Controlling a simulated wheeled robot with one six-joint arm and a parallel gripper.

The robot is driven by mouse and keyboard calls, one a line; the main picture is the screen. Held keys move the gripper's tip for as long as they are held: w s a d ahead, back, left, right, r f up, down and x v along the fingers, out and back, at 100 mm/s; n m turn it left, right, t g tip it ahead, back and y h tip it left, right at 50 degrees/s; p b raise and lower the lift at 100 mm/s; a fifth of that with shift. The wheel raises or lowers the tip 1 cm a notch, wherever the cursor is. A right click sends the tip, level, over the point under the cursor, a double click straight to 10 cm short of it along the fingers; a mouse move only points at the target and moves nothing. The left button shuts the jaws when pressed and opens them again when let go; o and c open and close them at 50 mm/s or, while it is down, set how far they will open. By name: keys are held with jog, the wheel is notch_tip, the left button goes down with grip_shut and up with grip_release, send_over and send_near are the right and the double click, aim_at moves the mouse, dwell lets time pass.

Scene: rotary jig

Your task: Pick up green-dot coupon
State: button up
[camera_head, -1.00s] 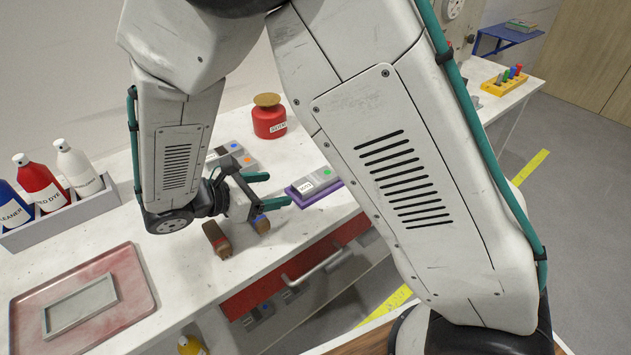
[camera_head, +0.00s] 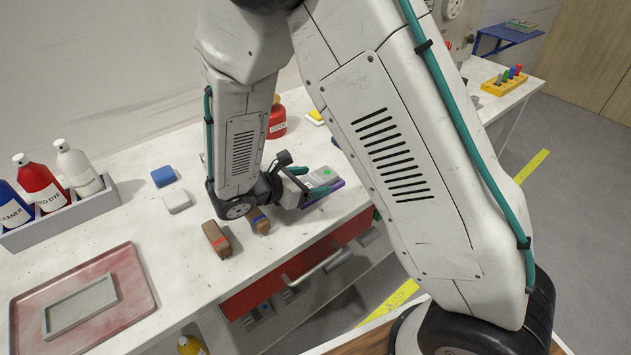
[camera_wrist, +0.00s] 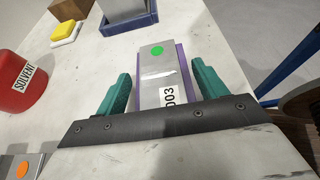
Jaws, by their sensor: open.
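The green-dot coupon (camera_wrist: 155,70) is a flat grey plate with a green dot at its far end and a white label near my gripper. It lies on a purple holder (camera_wrist: 181,60), which shows along its sides. In the head view the coupon (camera_head: 318,179) is partly hidden by my gripper. My gripper (camera_wrist: 161,72) is open, with one teal finger on each side of the coupon and holder. Gaps show between both fingers and the holder in the wrist view. The coupon's near end is hidden behind the gripper body.
A red solvent container (camera_wrist: 14,88) stands left of my gripper, with an orange-dot plate (camera_wrist: 20,168) nearer. A yellow sponge (camera_wrist: 66,33) and blue-edged tray (camera_wrist: 128,26) lie beyond.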

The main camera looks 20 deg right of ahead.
jog(key=c, duration=1.2)
jog(key=shift+o, duration=0.2)
